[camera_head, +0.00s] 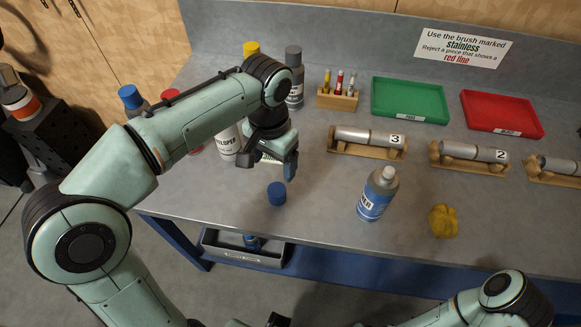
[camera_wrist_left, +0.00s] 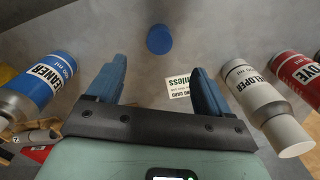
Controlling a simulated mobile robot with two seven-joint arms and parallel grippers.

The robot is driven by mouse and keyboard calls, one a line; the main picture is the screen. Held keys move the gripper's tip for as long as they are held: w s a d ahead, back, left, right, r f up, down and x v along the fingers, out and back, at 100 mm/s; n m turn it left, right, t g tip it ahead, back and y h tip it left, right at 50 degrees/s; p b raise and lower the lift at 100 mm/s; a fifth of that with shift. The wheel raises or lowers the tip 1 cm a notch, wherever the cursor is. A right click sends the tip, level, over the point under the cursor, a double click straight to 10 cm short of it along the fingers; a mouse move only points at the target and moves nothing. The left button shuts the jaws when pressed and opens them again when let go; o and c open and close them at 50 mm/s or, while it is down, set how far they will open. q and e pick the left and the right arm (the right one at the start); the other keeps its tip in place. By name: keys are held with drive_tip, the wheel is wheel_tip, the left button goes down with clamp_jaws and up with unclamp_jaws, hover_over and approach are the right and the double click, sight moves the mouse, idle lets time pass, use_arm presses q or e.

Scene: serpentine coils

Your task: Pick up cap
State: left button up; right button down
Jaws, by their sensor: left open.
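The blue cap (camera_head: 277,193) sits on the grey bench top near its front edge, apart from the bottles. It also shows in the left wrist view (camera_wrist_left: 160,40), beyond the fingertips and roughly centred between them. My left gripper (camera_head: 270,168) hangs just behind the cap in the head view, pointing down. The left wrist view shows its fingers (camera_wrist_left: 158,70) open, with nothing held between them. The blue-labelled cleaner bottle (camera_head: 377,195) stands upright to the right of the cap, with a bare pale top.
A yellow cloth (camera_head: 443,221) lies at right. Metal cylinders on wooden cradles (camera_head: 367,152), a green tray (camera_head: 409,118) and a red tray (camera_head: 500,130) stand farther back.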

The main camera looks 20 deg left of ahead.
use_arm(q)
drive_tip(key=b, duration=0.1)
hover_over(276, 190)
drive_tip(key=f, duration=0.7)
drive_tip(key=shift+s+a, duration=0.1)
drive_tip(key=shift+s, duration=0.25)
drive_tip(key=shift+w+f+b, duration=0.15)
drive_tip(key=shift+f+b, duration=0.1)
drive_tip(key=shift+f, duration=1.3)
drive_tip(key=shift+w+f+b, duration=0.15)
drive_tip(key=shift+f+b, duration=0.1)
drive_tip(key=shift+f, duration=1.3)
use_arm(e)
drive_tip(key=shift+s+f, duration=0.25)
drive_tip(key=shift+f, duration=0.3)
drive_tip(key=shift+s+f, duration=0.25)
drive_tip(key=shift+f, duration=0.25)
use_arm(q)
drive_tip(key=shift+c, duration=0.3)
drive_tip(key=c, duration=1)
